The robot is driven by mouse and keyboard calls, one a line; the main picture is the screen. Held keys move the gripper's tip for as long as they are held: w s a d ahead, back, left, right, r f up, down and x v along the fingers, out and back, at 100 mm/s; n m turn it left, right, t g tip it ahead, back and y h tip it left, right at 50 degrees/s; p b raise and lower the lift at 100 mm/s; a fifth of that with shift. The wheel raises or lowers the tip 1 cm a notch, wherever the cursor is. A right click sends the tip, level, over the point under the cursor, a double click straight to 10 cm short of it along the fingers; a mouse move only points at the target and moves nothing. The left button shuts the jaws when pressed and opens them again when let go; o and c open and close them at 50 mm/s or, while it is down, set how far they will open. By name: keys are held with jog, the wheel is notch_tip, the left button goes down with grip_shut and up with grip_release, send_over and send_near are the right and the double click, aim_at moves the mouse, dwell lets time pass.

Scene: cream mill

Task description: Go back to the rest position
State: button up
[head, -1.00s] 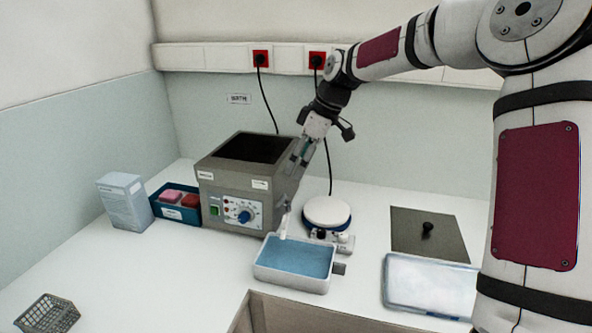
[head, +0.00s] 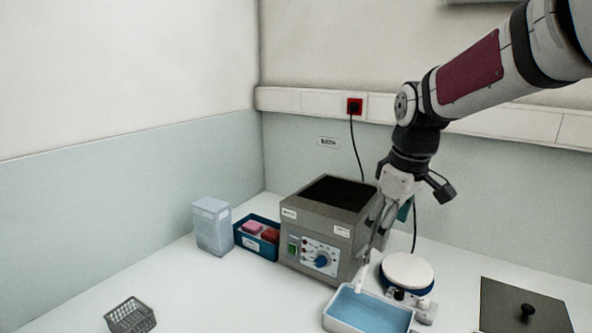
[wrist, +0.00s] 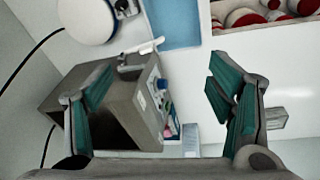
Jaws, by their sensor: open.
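My gripper (wrist: 165,100) is open and empty, its teal-padded fingers spread wide in the wrist view. In the head view my gripper (head: 375,235) hangs pointing down at the right side of the grey bath unit (head: 320,225), in front of the wall. I cannot tell from the head view whether it touches anything. The bath unit, with its dark open top, also shows between and beyond the fingers in the wrist view (wrist: 75,92).
A white tray of blue liquid (head: 328,322) stands in front of the bath, with a white-topped round device (head: 408,268) beside it. A blue box (head: 243,240), a pale carton (head: 212,228), a wire basket (head: 130,316) and a dark plate (head: 500,310) lie around.

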jog(key=s+r+m+t, duration=0.2)
jog(key=s+m, duration=0.6)
jog(key=s, duration=1.7)
jog(key=shift+d+t, duration=0.3)
jog(key=shift+t, duration=0.1)
